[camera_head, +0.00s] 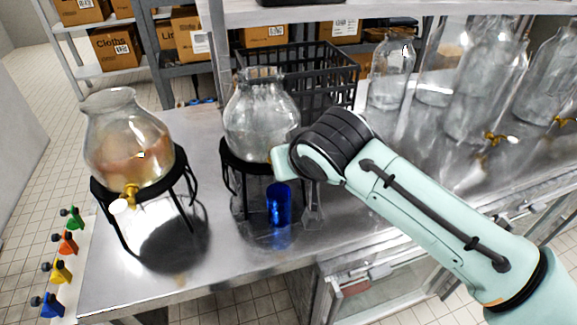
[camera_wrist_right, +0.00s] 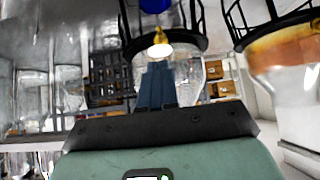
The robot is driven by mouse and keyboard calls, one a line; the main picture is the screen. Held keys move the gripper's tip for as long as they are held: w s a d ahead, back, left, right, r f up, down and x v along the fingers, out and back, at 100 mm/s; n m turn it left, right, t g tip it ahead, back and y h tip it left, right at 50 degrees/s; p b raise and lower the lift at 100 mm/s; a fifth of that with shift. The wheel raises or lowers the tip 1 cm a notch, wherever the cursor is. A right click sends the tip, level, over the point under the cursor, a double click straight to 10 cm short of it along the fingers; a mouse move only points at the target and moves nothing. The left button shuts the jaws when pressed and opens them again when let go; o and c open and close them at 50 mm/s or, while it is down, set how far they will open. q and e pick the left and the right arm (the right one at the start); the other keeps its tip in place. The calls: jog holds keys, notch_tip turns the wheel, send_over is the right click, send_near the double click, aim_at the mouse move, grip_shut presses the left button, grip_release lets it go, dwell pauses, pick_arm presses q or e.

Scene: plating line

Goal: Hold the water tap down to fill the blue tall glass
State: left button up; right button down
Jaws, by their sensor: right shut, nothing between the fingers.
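The clear glass dispenser (camera_head: 262,115) stands on a black stand in the middle of the counter. The blue tall glass (camera_head: 279,204) stands upright on the counter beneath it; its edge shows at the top of the right wrist view (camera_wrist_right: 155,5). The dispenser's brass tap (camera_wrist_right: 160,46) with its pale tip shows in the wrist view, just beyond the fingertips. My right gripper (camera_wrist_right: 157,72) is shut and empty, its fingers pointing at the tap; I cannot tell whether they touch. In the head view my right wrist hides the tap and fingers. My left gripper is not in view.
A second dispenser (camera_head: 128,150) with orange-tinted contents stands at left with its own tap (camera_head: 124,202). A black crate (camera_head: 310,75) and several glass jars stand behind and right. Coloured knobs (camera_head: 66,242) line the left edge. The front counter is clear.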

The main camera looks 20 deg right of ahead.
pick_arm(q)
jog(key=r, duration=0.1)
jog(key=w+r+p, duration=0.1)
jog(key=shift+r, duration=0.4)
pick_arm(e)
jog(key=s+r, duration=0.5)
jog(key=r, duration=0.4)
jog(key=shift+r, duration=0.15)
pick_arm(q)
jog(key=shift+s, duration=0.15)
pick_arm(e)
jog(key=shift+d, duration=0.1)
